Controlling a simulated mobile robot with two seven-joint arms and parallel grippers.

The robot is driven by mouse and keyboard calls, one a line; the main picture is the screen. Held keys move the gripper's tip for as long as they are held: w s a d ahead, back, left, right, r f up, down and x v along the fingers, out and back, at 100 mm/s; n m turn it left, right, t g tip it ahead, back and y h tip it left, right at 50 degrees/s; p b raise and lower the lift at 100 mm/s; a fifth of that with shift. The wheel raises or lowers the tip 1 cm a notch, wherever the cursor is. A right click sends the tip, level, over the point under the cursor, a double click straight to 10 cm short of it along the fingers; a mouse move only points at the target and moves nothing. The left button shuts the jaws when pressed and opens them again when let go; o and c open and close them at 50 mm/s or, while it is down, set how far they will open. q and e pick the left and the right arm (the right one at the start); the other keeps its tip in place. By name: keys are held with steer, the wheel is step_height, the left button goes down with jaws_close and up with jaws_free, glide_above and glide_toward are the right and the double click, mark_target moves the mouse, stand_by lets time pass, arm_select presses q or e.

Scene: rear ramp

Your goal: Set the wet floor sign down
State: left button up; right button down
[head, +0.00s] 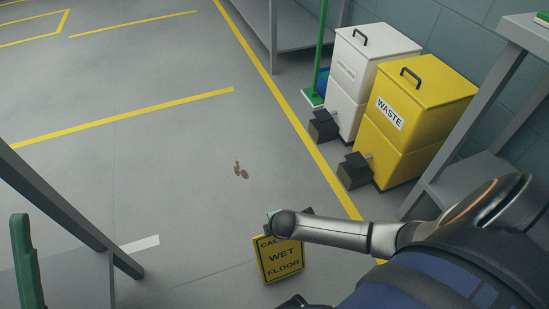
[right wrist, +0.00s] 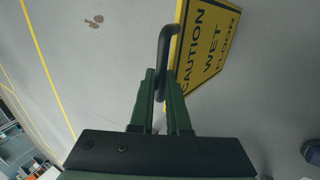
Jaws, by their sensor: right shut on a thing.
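The yellow wet floor sign (head: 280,262) with black lettering hangs below my right wrist in the head view, near the bottom centre. In the right wrist view the sign (right wrist: 208,45) is at the upper right, with its black handle (right wrist: 163,52) between the green fingers. My right gripper (right wrist: 166,82) is shut on that handle. In the head view the wrist hides most of this gripper and the sign's top edge. I cannot tell whether the sign's lower edge touches the floor.
A brown spill (head: 241,171) marks the grey floor beyond the sign. A yellow waste bin (head: 420,110) and a white bin (head: 372,60) stand at the right, beside a grey shelf (head: 455,185). A green upright thing (head: 27,265) is at lower left.

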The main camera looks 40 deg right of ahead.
steer(key=shift+w+f+b, duration=0.2)
steer(key=shift+f+b, duration=0.15)
steer(key=shift+f, duration=0.05)
step_height(320, 180, down, 3)
steer(key=b, duration=0.3)
steer(key=shift+w+d+f+b, duration=0.1)
steer(key=shift+d+b, duration=0.05)
steer(key=shift+b, duration=0.15)
arm_select(q)
steer(key=f, duration=0.1)
steer(key=d+f, duration=0.1)
steer(key=f, duration=0.3)
steer(key=shift+w+d, duration=0.3)
steer(key=shift+w, duration=0.1)
arm_select(e)
steer(key=c, duration=0.9)
jaws_free()
